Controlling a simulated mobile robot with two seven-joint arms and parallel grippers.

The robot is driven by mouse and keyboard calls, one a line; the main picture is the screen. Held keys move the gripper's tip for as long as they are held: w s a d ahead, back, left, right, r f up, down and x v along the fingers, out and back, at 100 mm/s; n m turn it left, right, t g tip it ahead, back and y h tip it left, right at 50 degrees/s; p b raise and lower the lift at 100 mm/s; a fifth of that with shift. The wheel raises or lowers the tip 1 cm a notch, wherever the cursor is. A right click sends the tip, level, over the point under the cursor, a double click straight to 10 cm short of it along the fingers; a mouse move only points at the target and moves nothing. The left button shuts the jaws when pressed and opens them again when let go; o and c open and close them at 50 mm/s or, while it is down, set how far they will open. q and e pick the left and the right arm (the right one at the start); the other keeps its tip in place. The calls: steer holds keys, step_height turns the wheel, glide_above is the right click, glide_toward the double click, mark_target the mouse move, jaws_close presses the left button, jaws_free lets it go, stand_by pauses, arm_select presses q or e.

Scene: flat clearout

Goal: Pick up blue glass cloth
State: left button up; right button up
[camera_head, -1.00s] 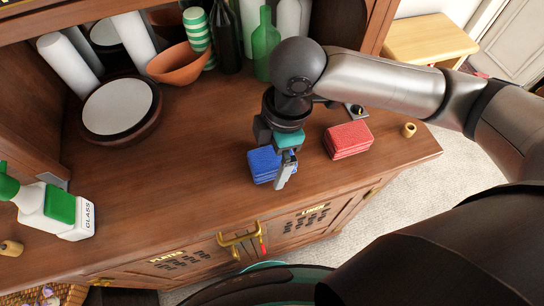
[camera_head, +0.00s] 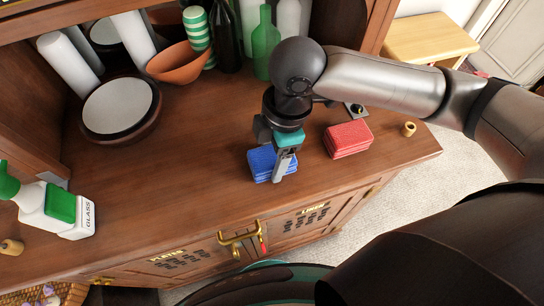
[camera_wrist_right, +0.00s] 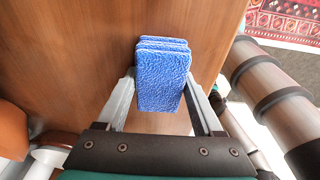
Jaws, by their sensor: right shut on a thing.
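The blue glass cloth (camera_head: 263,163) is a folded stack on the wooden cabinet top, left of the red cloth. It also shows in the right wrist view (camera_wrist_right: 162,76), standing between the two fingers. My right gripper (camera_head: 281,170) is at the cloth and shut on it, with a finger on each side of it in the right wrist view (camera_wrist_right: 161,103). In the head view the gripper hides the cloth's right part. I cannot tell whether the cloth is lifted clear of the wood. My left gripper is not in view.
A folded red cloth (camera_head: 348,139) lies just right of the gripper. Bottles, an orange bowl (camera_head: 181,63) and plates stand at the back. The cabinet top's middle left is clear.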

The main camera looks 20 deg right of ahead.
mark_target(272, 155)
steer(key=shift+c, duration=0.7)
steer(key=shift+r+b, duration=0.2)
steer(key=shift+b, duration=0.3)
step_height(272, 155, up, 20)
steer(key=p, duration=0.6)
steer(key=shift+r, duration=0.1)
steer(key=o, duration=0.9)
steer(key=shift+c, duration=0.2)
steer(key=c, duration=0.7)
